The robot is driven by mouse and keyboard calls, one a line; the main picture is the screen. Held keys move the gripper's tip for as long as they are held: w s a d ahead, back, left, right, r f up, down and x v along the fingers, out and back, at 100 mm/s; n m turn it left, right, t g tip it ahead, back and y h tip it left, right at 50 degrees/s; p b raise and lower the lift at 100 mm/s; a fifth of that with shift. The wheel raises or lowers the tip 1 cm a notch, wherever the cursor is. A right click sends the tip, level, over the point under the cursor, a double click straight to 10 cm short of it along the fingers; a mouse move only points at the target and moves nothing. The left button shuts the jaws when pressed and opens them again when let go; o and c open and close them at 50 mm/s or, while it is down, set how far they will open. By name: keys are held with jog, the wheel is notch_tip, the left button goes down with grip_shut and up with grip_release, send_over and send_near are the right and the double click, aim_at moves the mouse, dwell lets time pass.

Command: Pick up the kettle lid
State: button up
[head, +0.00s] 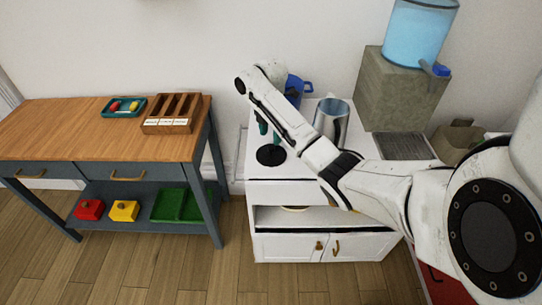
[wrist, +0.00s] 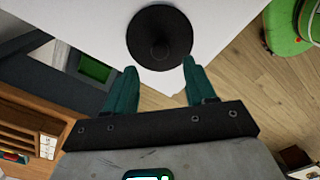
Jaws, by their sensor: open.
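The kettle lid (head: 270,155) is a round black disc lying on the white cabinet top near its left front. In the wrist view the lid (wrist: 178,25) shows a raised knob at its middle. My gripper (head: 268,132) is just above and behind the lid in the head view. In the wrist view the teal fingers of my gripper (wrist: 160,72) are spread apart with nothing between them, and the lid lies just beyond their tips. A silver metal vessel (head: 331,120), perhaps the kettle, stands right of the lid, partly behind my arm.
A blue container (head: 296,88) stands at the back of the cabinet top (head: 262,181), partly hidden by my arm. A water dispenser (head: 415,35) on a stone block (head: 388,92) is at the right. A wooden table (head: 60,130) with a rack (head: 171,126) stands left, across a gap.

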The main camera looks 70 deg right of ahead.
aim_at(271, 146)
jog(key=shift+s+d+f, duration=0.1)
jog(key=shift+f, duration=2.55)
grip_shut()
